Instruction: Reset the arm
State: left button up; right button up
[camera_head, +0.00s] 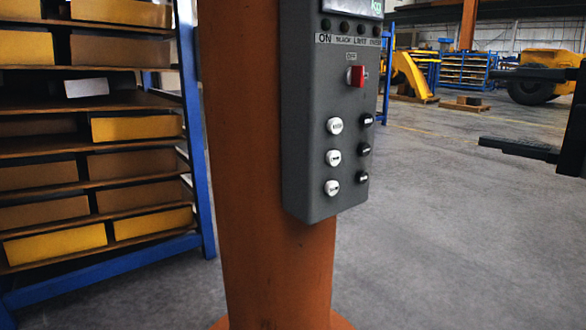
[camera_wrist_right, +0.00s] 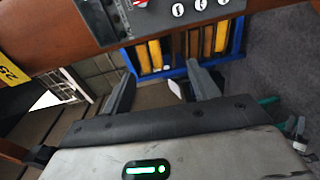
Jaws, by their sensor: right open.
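My right gripper (camera_head: 486,108) comes in from the right edge of the head view, its two dark fingers spread apart with nothing between them. It is to the right of a grey control box (camera_head: 300,120) and clear of it in the picture. In the right wrist view the two fingers of my right gripper (camera_wrist_right: 160,69) are also apart and empty. The control box carries a red switch (camera_head: 356,76), three white buttons and three black buttons. My left gripper is in neither view.
The box is fixed to an orange column (camera_head: 245,200). A blue-framed rack (camera_head: 195,120) with yellow bins stands at the left. Open grey floor (camera_head: 450,240) lies to the right. Yellow machinery (camera_head: 545,68) and more blue racks (camera_head: 462,70) stand far back.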

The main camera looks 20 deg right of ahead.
jog(key=w+a+f+m+g+y+p, duration=0.1)
jog(key=w+a+f+m+y+p, duration=0.15)
jog(key=w+a+f, duration=0.5)
jog(key=w+a+f+m+g+y+p, duration=0.15)
jog(key=a+f+m, duration=0.25)
jog(key=a+f, duration=0.75)
pick_arm(q)
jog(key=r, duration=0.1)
jog(key=p, duration=0.1)
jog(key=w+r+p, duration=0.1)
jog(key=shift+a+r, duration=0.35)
pick_arm(e)
jog(key=s+f+m+h, duration=0.2)
jog(key=s+f+m, duration=0.2)
jog(key=f, duration=0.5)
jog(key=s+a+f+m+g+h, duration=0.1)
jog(key=s+f+m+h, duration=0.2)
jog(key=s+f+m, duration=0.2)
jog(key=s+f+m+g+h, duration=0.1)
jog(key=s+f+m+h, duration=0.2)
jog(key=f, duration=0.9)
jog(key=s+m, duration=0.2)
jog(key=shift+s+a+f, duration=0.2)
jog(key=shift+s+f, duration=0.1)
jog(key=shift+f, duration=0.05)
jog(key=shift+g, duration=0.25)
